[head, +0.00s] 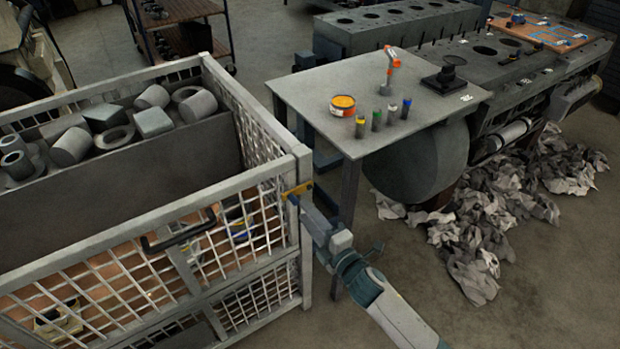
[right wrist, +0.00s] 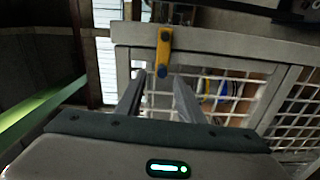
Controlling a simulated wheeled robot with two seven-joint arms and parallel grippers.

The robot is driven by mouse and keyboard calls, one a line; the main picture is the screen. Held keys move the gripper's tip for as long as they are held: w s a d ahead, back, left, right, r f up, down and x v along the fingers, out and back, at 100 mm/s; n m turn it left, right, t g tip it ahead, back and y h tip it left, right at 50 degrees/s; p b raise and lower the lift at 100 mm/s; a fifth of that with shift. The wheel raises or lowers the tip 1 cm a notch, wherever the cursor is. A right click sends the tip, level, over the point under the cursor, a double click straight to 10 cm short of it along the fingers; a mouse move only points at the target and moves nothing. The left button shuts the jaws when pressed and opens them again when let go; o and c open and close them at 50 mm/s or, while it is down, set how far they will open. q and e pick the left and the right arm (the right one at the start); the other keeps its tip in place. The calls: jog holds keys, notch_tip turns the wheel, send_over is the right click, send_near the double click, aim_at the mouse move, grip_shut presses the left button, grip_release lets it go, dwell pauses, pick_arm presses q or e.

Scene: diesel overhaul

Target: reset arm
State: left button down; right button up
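My right arm comes in from the bottom right in the head view, and its gripper (head: 307,208) is at the near right corner post of the wire mesh crate (head: 302,165). My left gripper is in neither view.
Grey metal parts (head: 73,145) fill the crate's upper tray. A table (head: 430,112) to the right carries an orange tin (head: 343,105), several small bottles and an orange-tipped tool (head: 390,68). Crumpled sheets (head: 480,225) litter the floor by the engine block. Floor at bottom right is clear.

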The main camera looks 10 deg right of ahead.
dwell(0.4)
